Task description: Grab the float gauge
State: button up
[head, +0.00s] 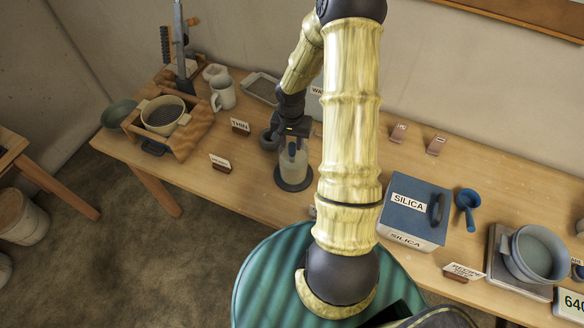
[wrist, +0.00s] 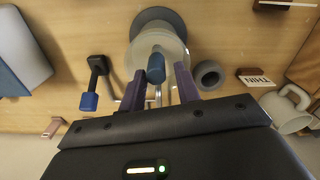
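A pale translucent cylinder (head: 292,168) stands upright on a dark round base on the table, below my gripper (head: 293,140). It also shows in the wrist view (wrist: 172,44), ahead of my gripper (wrist: 159,72). A blue rounded piece (wrist: 155,68), which looks like the end of the float gauge, shows between my two purple fingers, over the cylinder. The fingers are apart, with a visible gap on the right of the blue piece; contact on the left is unclear. The rest of the gauge is hidden or too small to make out.
A dark ring (wrist: 208,75) and a THIN sign (head: 240,126) stand close beside the cylinder. A wooden tray (head: 197,138) with a sieve is at left. A SILICA box (head: 412,216), a blue scoop (head: 467,200) and a grey pot (head: 540,256) are at right.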

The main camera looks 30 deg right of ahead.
aim_at(292, 152)
jog(key=shift+f, duration=0.1)
jog(key=shift+s+f+p, duration=0.2)
jog(key=shift+f+p, duration=0.4)
jog(key=shift+d+f+p, duration=0.1)
jog(key=shift+f+p, duration=0.4)
jog(key=shift+f, duration=1.4)
grip_shut()
